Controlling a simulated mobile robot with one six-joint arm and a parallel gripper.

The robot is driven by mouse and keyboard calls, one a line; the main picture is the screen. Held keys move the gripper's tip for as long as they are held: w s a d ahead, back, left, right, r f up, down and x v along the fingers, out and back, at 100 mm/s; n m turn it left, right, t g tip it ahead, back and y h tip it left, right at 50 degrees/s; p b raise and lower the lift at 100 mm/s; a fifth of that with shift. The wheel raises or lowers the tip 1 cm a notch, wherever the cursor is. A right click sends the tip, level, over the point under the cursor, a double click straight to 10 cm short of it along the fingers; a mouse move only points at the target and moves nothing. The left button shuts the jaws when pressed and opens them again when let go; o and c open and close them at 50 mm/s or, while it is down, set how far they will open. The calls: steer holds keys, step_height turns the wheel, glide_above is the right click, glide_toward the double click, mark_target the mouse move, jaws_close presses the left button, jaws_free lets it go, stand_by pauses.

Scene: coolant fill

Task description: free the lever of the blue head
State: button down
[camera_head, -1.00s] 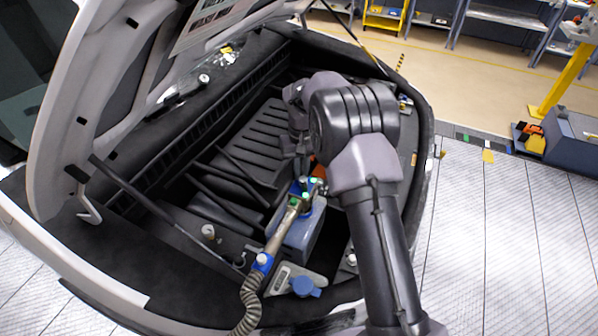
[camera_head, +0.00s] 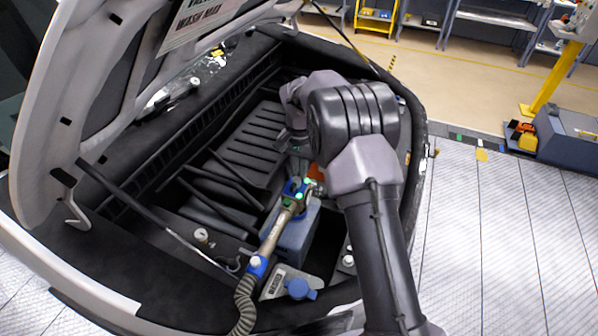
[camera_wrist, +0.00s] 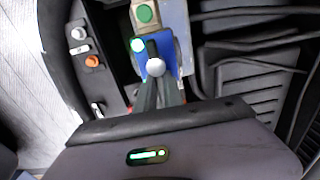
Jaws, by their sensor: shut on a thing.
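The blue head (camera_head: 292,188) sits at the upper end of a tan filling handle (camera_head: 276,236), above a blue-grey tank in the engine bay. The lever's pale round knob (camera_wrist: 156,67) stands at the fingertips. My gripper (camera_wrist: 159,90) is shut on the lever. The fingers hide most of the lever. In the head view my arm comes from the right and partly hides the gripper.
A ribbed hose (camera_head: 245,300) runs from the handle's lower end. A blue cap (camera_head: 300,289) is beside the tank (camera_head: 297,238). The raised hood (camera_head: 100,110) and its prop rod (camera_head: 150,212) bound the left side. Bay walls surround my arm.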

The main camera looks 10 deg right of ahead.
steer(key=shift+s+a+f, duration=0.1)
steer(key=shift+s+f, duration=0.15)
steer(key=c, duration=1.4)
jaws_free()
steer(key=shift+r, duration=0.2)
step_height(320, 180, up, 17)
steer(key=p, duration=0.4)
steer(key=shift+r, duration=0.2)
